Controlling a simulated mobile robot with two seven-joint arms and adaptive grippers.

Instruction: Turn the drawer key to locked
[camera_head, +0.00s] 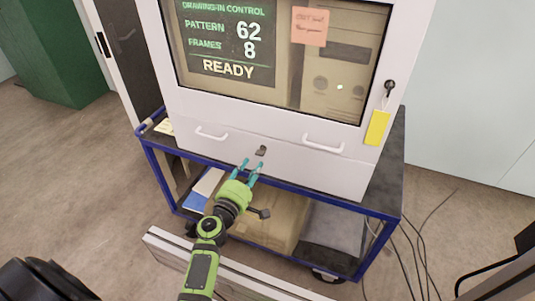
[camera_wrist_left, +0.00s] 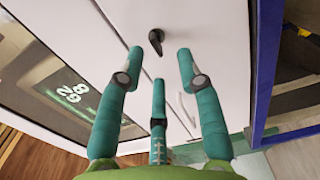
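A small dark key (camera_head: 261,150) sticks out of the white drawer front (camera_head: 290,160), between two white handles. In the left wrist view the key (camera_wrist_left: 156,38) shows as a black, slightly tilted bow just beyond my fingertips. My left gripper (camera_head: 253,164), green with teal fingers, is just below and in front of the key. In the left wrist view my left gripper (camera_wrist_left: 160,60) has its fingers spread, with nothing between them and a gap to the key. My right gripper is in neither view.
Another key (camera_head: 389,88) with a yellow tag (camera_head: 377,128) hangs at the cabinet's right edge. The left handle (camera_head: 211,133) and right handle (camera_head: 323,144) protrude. The blue cart frame (camera_head: 300,192) runs below the drawers. Cables (camera_head: 415,245) lie on the floor at right.

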